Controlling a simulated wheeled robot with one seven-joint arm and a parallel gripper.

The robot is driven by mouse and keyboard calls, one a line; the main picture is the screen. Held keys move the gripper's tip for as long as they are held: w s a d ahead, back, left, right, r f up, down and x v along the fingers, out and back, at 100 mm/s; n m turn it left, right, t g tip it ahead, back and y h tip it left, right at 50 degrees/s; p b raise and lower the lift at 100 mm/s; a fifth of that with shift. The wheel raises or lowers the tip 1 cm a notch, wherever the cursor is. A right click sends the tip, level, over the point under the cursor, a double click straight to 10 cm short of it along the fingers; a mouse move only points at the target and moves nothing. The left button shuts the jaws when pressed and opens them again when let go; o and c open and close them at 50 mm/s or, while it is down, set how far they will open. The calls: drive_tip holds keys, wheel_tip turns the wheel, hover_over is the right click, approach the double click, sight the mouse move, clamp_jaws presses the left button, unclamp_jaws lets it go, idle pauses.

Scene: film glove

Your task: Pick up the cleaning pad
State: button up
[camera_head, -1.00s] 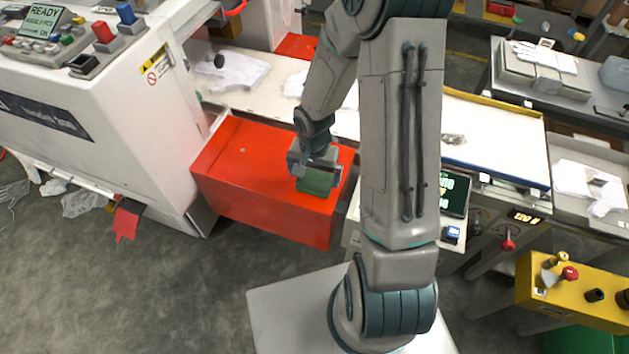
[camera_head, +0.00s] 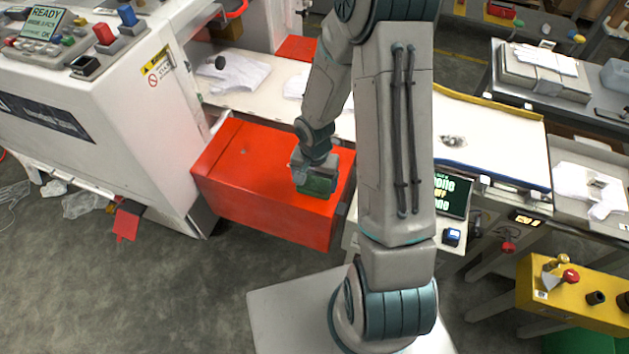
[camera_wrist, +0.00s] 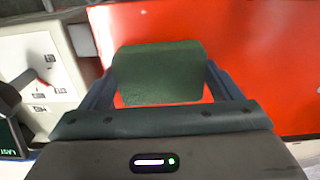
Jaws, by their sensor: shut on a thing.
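The cleaning pad (camera_wrist: 158,75) is a green block, seen large between my gripper's two fingers in the wrist view. In the head view the green pad (camera_head: 317,186) shows just below my gripper (camera_head: 316,178), over the right part of the red box top (camera_head: 250,160). My gripper (camera_wrist: 160,85) is shut on the pad, with one finger at each side of it. From these views I cannot tell whether the pad's underside touches the red surface.
A white machine (camera_head: 100,110) with buttons stands at the left. A conveyor (camera_head: 490,140) with white gloves runs behind the red box. A small screen (camera_head: 452,194) stands right of it, and a yellow control box (camera_head: 575,290) stands at the lower right. Grey floor lies in front.

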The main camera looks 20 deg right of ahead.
sight(315, 182)
drive_tip(key=shift+r, duration=0.15)
wheel_tip(315, 182, up, 4)
drive_tip(key=shift+w+f, duration=0.1)
drive_tip(key=shift+f, duration=0.05)
drive_tip(key=d+r, duration=0.7)
drive_tip(key=d, duration=0.4)
drive_tip(key=shift+w+d, duration=0.15)
drive_tip(key=shift+d, duration=0.2)
drive_tip(key=shift+o, duration=0.4)
